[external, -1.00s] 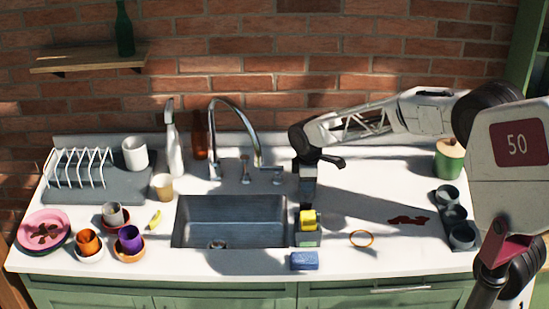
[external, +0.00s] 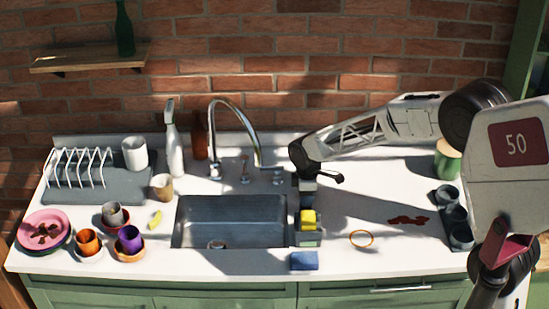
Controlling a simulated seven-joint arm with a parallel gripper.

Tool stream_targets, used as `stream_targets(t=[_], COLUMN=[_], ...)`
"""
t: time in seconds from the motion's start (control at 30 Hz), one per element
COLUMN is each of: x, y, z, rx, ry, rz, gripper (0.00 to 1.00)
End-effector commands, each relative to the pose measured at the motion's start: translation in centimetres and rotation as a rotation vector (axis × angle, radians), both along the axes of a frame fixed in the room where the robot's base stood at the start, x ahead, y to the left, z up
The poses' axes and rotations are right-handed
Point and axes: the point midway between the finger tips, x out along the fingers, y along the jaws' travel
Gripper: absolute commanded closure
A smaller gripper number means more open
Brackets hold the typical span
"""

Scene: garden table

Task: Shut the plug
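The sink basin (external: 231,208) is grey metal and set into the white counter. A small round metal drain plug (external: 217,244) shows at the bottom of the basin, near its front. It is too small to tell whether it is raised or shut. My gripper (external: 308,205) points down at the right edge of the sink, to the right of the plug and apart from it. A yellow block (external: 308,219) above a greenish-grey box (external: 308,239) is directly at the gripper's lower end. The fingertips are not clear, and I cannot tell whether they touch the block.
A curved faucet (external: 238,112) stands behind the sink. A blue sponge (external: 304,261) lies in front of my gripper, and an orange ring (external: 361,239) lies to the right. Bowls and cups (external: 130,240) stand left of the sink. The basin looks empty.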

Motion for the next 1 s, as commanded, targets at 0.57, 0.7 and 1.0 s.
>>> stream_targets(t=[0.57, 0.7, 1.0], x=[0.0, 0.0, 0.0], y=[0.0, 0.0, 0.0], z=[-2.3, -2.3, -2.3], rx=[0.0, 0.0, 0.0], ry=[0.0, 0.0, 0.0], rz=[0.0, 0.0, -0.001], gripper=[0.64, 0.79, 1.0])
